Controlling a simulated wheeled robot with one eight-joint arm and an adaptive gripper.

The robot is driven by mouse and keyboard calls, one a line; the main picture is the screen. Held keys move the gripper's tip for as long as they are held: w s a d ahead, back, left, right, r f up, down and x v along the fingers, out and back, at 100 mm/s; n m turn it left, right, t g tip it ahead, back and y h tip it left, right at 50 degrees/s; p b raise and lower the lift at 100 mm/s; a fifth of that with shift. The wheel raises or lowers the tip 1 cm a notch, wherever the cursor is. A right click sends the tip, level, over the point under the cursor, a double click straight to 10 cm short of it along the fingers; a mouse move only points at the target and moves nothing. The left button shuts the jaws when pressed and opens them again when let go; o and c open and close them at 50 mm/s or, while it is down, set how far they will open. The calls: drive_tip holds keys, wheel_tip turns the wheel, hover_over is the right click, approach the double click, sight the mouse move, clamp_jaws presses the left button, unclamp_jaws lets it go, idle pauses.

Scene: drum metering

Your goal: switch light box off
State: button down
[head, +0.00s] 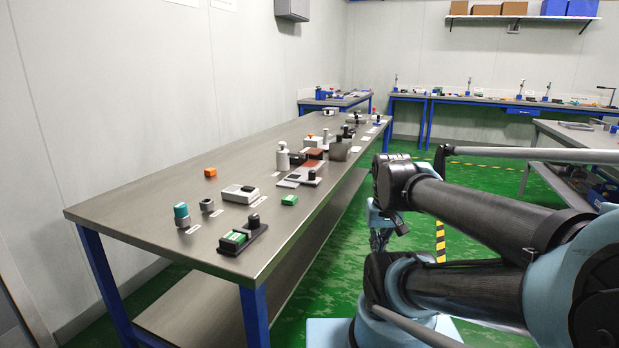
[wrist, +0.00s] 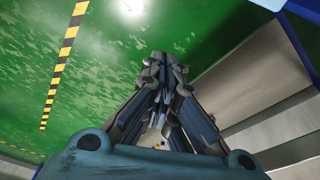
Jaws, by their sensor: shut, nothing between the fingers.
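No thing in view can be surely told as the light box. A low pale box with a small dark part on top (head: 240,194) lies on the near part of the long grey table (head: 150,205); whether it is lit cannot be told. My gripper (head: 380,243) hangs to the right of the table, beyond its edge and over the green floor. In the wrist view my gripper (wrist: 164,62) is shut and empty, with floor behind it and the table's edge to the right.
Near the pale box stand a teal-topped cylinder (head: 181,214), a grey ring-like piece (head: 207,205), an orange block (head: 210,172), a green block (head: 289,200) and a black base with a green part (head: 242,236). The table's near left is bare.

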drive_tip(key=shift+s+d+f, duration=0.25)
drive_tip(key=shift+s+f, duration=0.35)
drive_tip(key=shift+f, duration=0.25)
drive_tip(key=w+a+r+n+g, duration=0.1)
drive_tip(key=w+a+r+n, duration=0.7)
drive_tip(key=r+n, duration=0.15)
drive_tip(key=w+a+r+n, duration=0.8)
drive_tip(key=r, duration=0.2)
drive_tip(key=w+a+r+n, duration=0.2)
drive_tip(key=a+n, duration=0.4)
drive_tip(key=a, duration=0.5)
drive_tip(key=w+a+r+n+g, duration=0.1)
drive_tip(key=w+a+r+n, duration=0.2)
drive_tip(key=a, duration=0.9)
wheel_tip(320, 180, up, 2)
drive_tip(key=n, duration=0.4)
drive_tip(key=shift+r, duration=0.2)
drive_tip(key=shift+w+n, duration=0.1)
drive_tip(key=shift+n, duration=0.15)
